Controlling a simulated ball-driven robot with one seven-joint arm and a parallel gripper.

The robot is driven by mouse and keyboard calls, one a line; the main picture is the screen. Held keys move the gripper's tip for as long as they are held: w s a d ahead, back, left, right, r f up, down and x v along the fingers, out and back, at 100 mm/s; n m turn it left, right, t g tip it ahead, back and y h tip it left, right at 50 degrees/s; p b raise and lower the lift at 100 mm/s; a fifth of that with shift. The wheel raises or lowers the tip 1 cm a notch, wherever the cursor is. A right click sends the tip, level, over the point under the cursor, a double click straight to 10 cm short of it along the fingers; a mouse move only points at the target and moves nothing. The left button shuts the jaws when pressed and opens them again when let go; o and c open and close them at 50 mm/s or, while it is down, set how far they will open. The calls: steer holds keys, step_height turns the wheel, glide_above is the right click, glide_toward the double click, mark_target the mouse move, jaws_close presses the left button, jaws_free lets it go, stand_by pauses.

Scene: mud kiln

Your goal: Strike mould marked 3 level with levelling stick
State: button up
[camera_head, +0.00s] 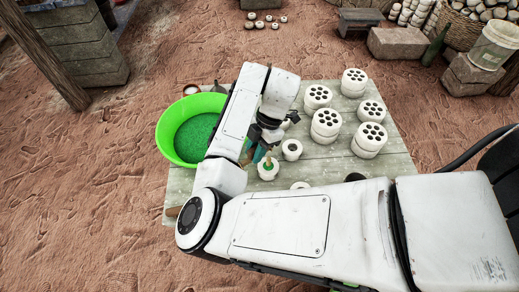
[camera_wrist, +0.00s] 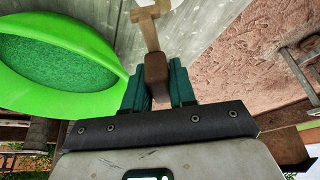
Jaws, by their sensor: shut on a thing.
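My gripper (camera_wrist: 157,92) is shut on the dark brown handle of a wooden tool, the levelling stick (camera_wrist: 150,32) by its look, with a paler shaft and a wider end beyond. In the head view my gripper (camera_head: 258,152) is low over the table, close beside a small white round mould (camera_head: 268,172) with green material in its top. I cannot tell whether the stick touches it. Another white mould (camera_head: 291,149) with a dark opening stands just right. A third (camera_head: 300,186) is mostly hidden behind my arm. No number is readable on any mould.
A bright green basin (camera_head: 165,130) of green material is at the table's left; it also shows in the wrist view (camera_wrist: 105,35). White stacked pieces with holes (camera_head: 326,123) stand on the right of the table (camera_head: 325,165). Between them and the moulds the boards are bare.

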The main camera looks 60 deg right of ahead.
steer(key=shift+f+b, duration=2.45)
steer(key=shift+f, duration=0.7)
steer(key=shift+f, duration=0.2)
steer(key=shift+r+p, duration=0.1)
steer(key=shift+p, duration=0.65)
steer(key=shift+w+d+p, duration=0.2)
steer(key=shift+w+p, duration=0.2)
steer(key=shift+w, duration=0.1)
steer(key=shift+w+d+p, duration=0.15)
steer(key=shift+w+p, duration=0.2)
steer(key=shift+w, duration=0.15)
step_height(320, 180, up, 7)
steer(key=p, duration=0.8)
stand_by(0.4)
